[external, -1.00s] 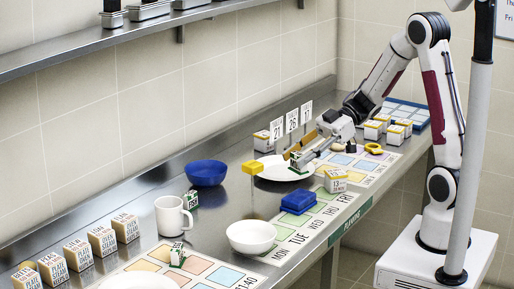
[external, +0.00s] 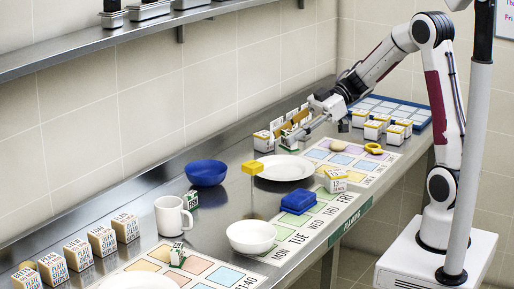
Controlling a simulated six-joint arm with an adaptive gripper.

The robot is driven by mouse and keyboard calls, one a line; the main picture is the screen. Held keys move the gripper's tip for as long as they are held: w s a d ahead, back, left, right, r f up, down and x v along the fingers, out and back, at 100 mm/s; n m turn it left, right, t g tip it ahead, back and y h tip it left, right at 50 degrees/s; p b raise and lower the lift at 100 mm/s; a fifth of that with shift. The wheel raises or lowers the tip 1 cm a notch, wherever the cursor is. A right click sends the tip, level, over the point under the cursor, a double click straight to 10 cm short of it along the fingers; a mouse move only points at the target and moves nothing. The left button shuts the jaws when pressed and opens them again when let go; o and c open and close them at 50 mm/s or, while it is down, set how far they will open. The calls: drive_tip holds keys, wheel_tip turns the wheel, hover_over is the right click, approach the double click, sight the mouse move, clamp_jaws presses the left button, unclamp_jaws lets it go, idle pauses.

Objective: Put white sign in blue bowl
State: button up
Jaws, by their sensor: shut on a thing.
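The blue bowl (external: 206,173) stands on the steel counter near the back wall, left of the white plate, and looks empty. My gripper (external: 291,137) is over the counter behind the white plate, right of the bowl. It is shut on a small white piece with green on it (external: 289,143), mostly hidden by the fingers. Upright white signs (external: 277,125) stand close by at the back, partly covered by my gripper. I cannot tell whether the held piece touches them or the counter.
The white plate (external: 285,168) is in front of my gripper. Bare counter lies behind the plate and blue bowl.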

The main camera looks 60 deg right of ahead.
drive_tip(key=w+d+m+t+h, duration=0.1)
drive_tip(key=w+d+m+t, duration=0.15)
drive_tip(key=w, duration=1.25)
drive_tip(key=w+d+m+t+h, duration=0.15)
drive_tip(key=w+d, duration=0.25)
drive_tip(key=w, duration=1.1)
drive_tip(key=shift+w+d+f, duration=0.15)
drive_tip(key=shift+f, duration=2.35)
wheel_tip(320, 180, down, 6)
drive_tip(key=shift+f, duration=0.15)
drive_tip(key=shift+h, duration=0.25)
drive_tip(key=shift+f, duration=1.85)
drive_tip(key=shift+f, duration=0.6)
